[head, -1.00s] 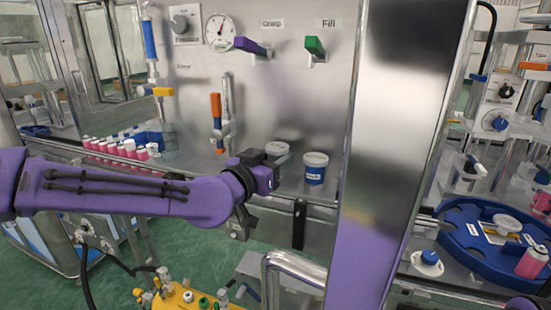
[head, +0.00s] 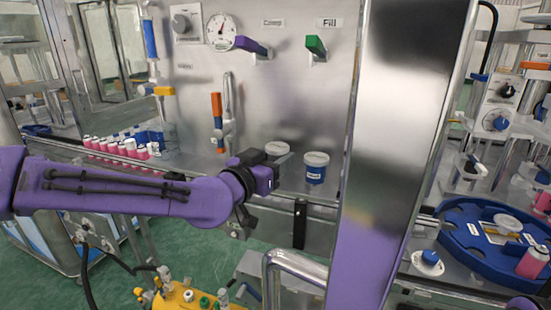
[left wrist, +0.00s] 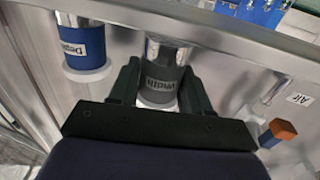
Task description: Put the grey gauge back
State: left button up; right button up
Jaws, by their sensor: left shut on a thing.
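The grey gauge (left wrist: 160,76) is a short cylinder with a dark label reading "Width". In the left wrist view it sits between the two fingers of my left gripper (left wrist: 162,90), which is shut on it. In the head view the gripper (head: 270,166) hides most of the gauge, and only its pale top (head: 277,148) shows. I cannot tell whether its base touches the metal shelf. A similar gauge with a blue band (head: 316,170) stands upright on the shelf just to the right; it also shows in the left wrist view (left wrist: 83,50). My right gripper is not in view.
A steel panel behind carries a dial (head: 221,32), a purple lever (head: 251,46) and a green lever (head: 315,46). An orange-handled valve (head: 217,108) stands left of the gripper. A steel post (head: 400,120) rises at right, before a blue tray (head: 465,235).

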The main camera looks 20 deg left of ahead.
pick_arm(q)
jog(key=shift+f+b, duration=0.45)
jog(key=shift+f, duration=0.1)
jog(key=o, duration=1.2)
jog(key=shift+o, duration=0.2)
